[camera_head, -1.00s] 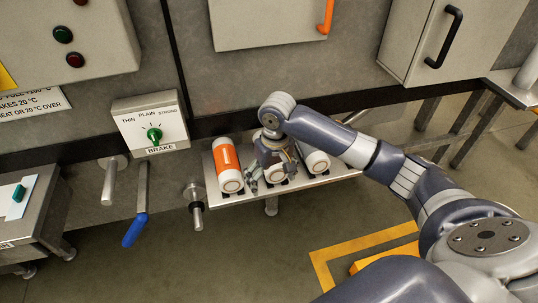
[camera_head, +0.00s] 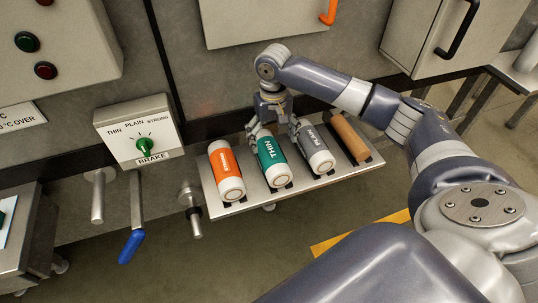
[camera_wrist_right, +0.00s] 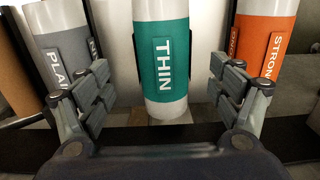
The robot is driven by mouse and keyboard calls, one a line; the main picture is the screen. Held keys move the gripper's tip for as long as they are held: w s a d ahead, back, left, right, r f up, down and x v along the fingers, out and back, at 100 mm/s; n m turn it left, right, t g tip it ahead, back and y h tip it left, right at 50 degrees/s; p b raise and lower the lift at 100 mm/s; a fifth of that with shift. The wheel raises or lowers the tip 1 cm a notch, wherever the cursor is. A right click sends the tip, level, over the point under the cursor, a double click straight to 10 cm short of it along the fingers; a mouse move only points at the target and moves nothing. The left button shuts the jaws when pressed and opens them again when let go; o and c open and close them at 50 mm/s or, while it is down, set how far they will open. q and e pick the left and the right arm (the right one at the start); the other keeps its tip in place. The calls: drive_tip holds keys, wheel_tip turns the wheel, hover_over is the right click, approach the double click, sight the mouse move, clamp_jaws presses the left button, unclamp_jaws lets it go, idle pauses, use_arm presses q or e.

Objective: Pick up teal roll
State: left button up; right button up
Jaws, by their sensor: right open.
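The teal roll (camera_head: 269,158), labelled THIN, lies on the shelf between the orange roll and the grey roll. My right gripper (camera_head: 273,129) is at the far end of the teal roll. In the right wrist view the teal roll (camera_wrist_right: 162,60) stands centred between the spread fingers of the right gripper (camera_wrist_right: 164,92), with a gap on both sides. The gripper is open and empty. My left gripper is in neither view.
The orange roll (camera_head: 225,171) labelled STRONG, the grey roll (camera_head: 315,148) labelled PLAIN and a brown roll (camera_head: 349,137) share the metal shelf (camera_head: 245,206). A BRAKE dial box (camera_head: 140,130) and a blue-handled lever (camera_head: 131,247) are at the left.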

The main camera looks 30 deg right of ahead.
sight(271, 150)
wheel_tip(271, 150, down, 2)
drive_tip(key=shift+f, duration=0.25)
drive_tip(key=f, duration=0.4)
drive_tip(key=shift+w+a+f, duration=0.1)
drive_tip(key=shift+a+f, duration=0.05)
drive_tip(key=shift+a, duration=0.05)
drive_tip(key=shift+f, duration=0.15)
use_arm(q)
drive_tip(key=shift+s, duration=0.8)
use_arm(e)
drive_tip(key=c, duration=1.5)
